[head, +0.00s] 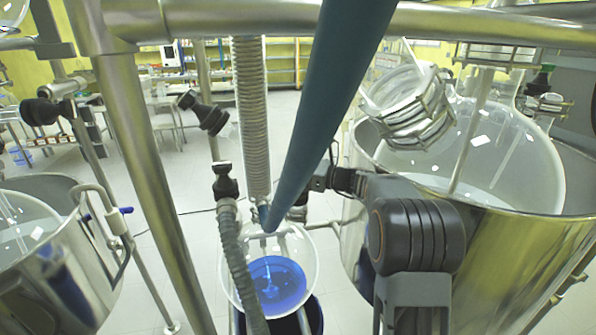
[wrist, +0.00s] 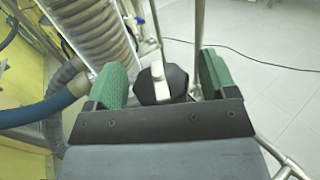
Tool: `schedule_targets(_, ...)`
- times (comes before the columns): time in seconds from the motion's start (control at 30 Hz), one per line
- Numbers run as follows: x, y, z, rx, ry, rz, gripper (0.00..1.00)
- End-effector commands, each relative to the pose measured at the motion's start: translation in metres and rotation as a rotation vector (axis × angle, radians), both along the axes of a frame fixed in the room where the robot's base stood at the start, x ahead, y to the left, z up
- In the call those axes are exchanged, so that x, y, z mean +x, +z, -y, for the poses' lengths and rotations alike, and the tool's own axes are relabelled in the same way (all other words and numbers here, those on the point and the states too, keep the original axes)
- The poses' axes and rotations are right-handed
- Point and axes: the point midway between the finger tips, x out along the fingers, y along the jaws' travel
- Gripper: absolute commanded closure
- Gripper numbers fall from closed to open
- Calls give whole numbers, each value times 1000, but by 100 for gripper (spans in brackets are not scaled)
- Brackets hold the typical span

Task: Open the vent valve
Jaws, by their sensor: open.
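In the wrist view, a black knob with a pale bar across it (wrist: 165,82) sits between the two green fingers of my gripper (wrist: 163,76). It looks like the vent valve's handle. The fingers are open, one on each side, with a visible gap on both sides of the knob. How far the knob lies beyond the fingertips is hard to judge. In the head view, my gripper's wrist end (head: 335,181) reaches left, just above and behind the glass flask with blue liquid (head: 270,285). The fingers and knob are mostly hidden there by the thick teal tube.
The teal tube (head: 325,95) slants down to the flask. A large steel vessel (head: 500,265) is at right, another (head: 60,280) at left. A steel post (head: 150,180) stands left of the hoses.

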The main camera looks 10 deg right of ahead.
Motion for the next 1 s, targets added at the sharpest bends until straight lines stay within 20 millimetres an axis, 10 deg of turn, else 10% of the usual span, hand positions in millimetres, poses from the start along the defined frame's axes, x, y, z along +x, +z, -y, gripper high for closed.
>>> schedule_targets(0.33,-2,34,0,-2,0,7,22)
schedule_targets(1.0,-119,119,1,-2,-2,2,22)
